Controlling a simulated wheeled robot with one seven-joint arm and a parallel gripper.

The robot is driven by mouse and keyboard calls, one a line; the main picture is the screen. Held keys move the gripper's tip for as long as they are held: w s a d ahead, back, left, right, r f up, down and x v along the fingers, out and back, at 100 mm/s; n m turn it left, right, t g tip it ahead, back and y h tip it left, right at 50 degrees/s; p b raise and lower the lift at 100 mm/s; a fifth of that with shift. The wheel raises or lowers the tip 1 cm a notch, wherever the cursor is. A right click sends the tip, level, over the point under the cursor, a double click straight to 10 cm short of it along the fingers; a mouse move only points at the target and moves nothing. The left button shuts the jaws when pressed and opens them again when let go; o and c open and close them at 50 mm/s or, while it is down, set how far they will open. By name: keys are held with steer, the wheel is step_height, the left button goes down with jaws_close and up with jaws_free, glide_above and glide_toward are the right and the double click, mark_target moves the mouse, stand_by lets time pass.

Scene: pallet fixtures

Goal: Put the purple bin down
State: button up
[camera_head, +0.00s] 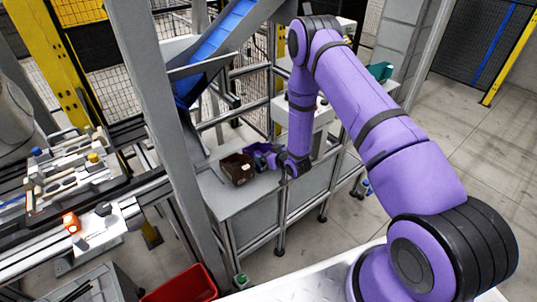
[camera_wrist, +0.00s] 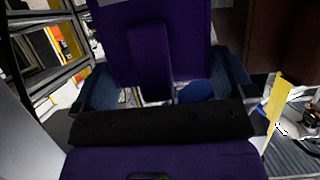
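The purple bin (camera_head: 262,152) is at the grey table, right beside a brown bin (camera_head: 237,168). Whether its base touches the tabletop cannot be told. My gripper (camera_head: 272,160) is at the bin's right side. In the wrist view the purple bin (camera_wrist: 150,45) fills the space between the two blue-grey fingers of my gripper (camera_wrist: 165,88), and the fingers lie against its sides. The bin's inside and underside are hidden.
The grey table (camera_head: 225,198) has bare room in front of the bins. A metal post (camera_head: 160,110) stands close on the left. A blue chute (camera_head: 215,50) slopes behind. White boxes (camera_head: 310,115) stand at the back right. A red crate (camera_head: 183,285) is on the floor.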

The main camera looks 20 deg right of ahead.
steer(key=shift+r, duration=0.1)
steer(key=v, duration=1.2)
